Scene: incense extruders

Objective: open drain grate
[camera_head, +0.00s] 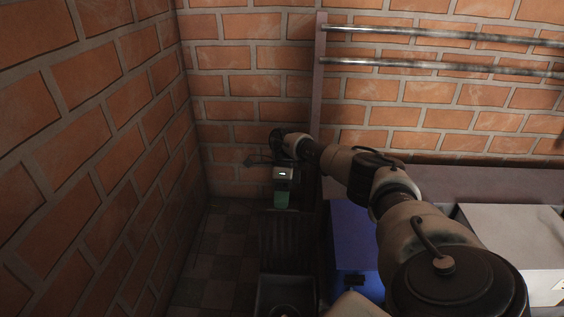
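A dark slatted panel, which looks like the drain grate (286,238), lies in the shadowed floor corner at bottom centre. It looks flat and closed, but the dim light hides its edges and any hinge. My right arm reaches in from the lower right, and its gripper (282,198) hangs pointing down above the far end of the grate. A green part shows at the gripper's lower end; I cannot tell whether it is a fingertip or a separate thing. The finger gap is too small to read. My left gripper is out of view.
A dark square basin (262,296) sits at the bottom, nearer than the grate. A blue box (352,232) and a pale box (510,235) stand to the right. Brick walls close off the left and back. Metal pipes (440,68) run along the back wall.

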